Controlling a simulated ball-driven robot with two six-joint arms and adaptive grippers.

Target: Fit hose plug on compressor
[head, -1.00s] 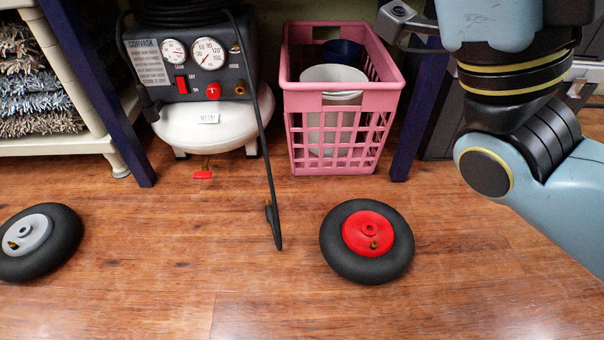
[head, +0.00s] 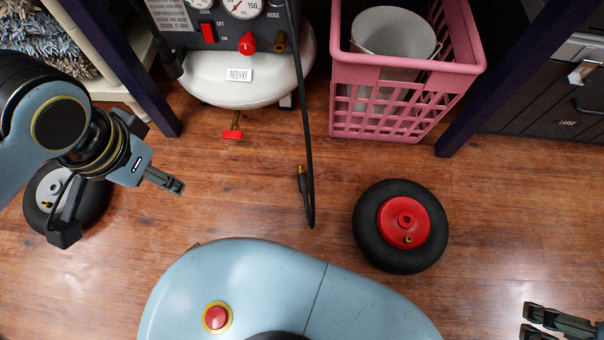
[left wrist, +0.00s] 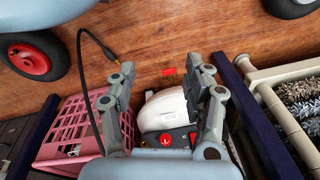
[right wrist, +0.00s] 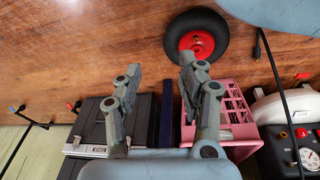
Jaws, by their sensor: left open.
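The hose plug (head: 302,180), black with a brass tip, hangs at the lower end of the black hose (head: 306,130), just above the floor. It also shows in the left wrist view (left wrist: 113,58). The compressor (head: 245,78) has a white tank and a dark panel with gauges, a red knob and a brass outlet (head: 280,42). My left gripper (head: 176,184) is left of the plug, apart from it; its fingers are spread and empty in the left wrist view (left wrist: 160,76). My right gripper (head: 553,322) is at the lower right, open and empty in the right wrist view (right wrist: 160,68).
A pink crate (head: 395,72) with a white bucket (head: 392,36) stands right of the compressor. A black wheel with a red hub (head: 402,226) lies on the floor; another with a grey hub (head: 48,196) is partly behind my left arm. Dark blue posts flank the compressor and crate.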

